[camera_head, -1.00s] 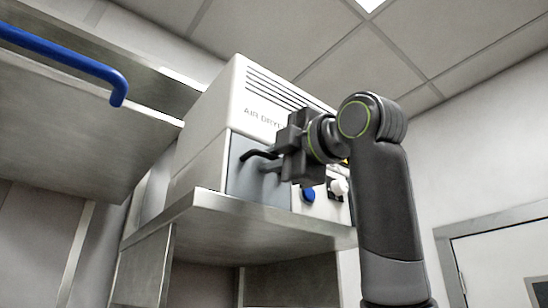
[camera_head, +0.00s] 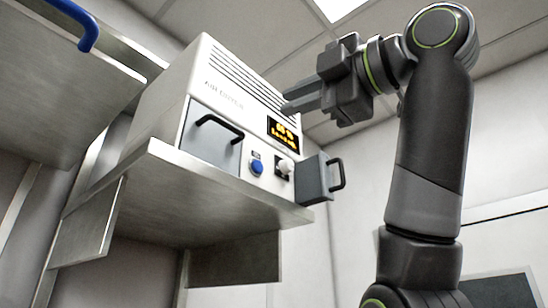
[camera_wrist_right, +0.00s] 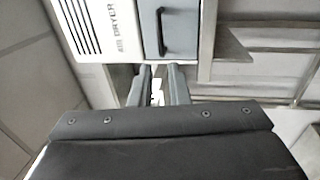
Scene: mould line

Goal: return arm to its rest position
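My right gripper (camera_head: 304,96) is in the head view, raised in front of the upper right of the white air dryer (camera_head: 190,75). Its fingers look parted, with nothing between them. In the right wrist view the two fingers (camera_wrist_right: 160,85) have a gap between them, and the dryer's grey front panel with a black handle (camera_wrist_right: 162,30) lies beyond. In the head view that handle (camera_head: 220,122) is apart from the gripper. My left gripper is in neither view.
The dryer stands on a metal shelf (camera_head: 190,182). Its front has a lit orange display (camera_head: 284,133), a blue button (camera_head: 256,167), a white knob (camera_head: 285,166) and a grey part with a handle (camera_head: 314,180) jutting out at right. A blue bar (camera_head: 80,22) is at upper left.

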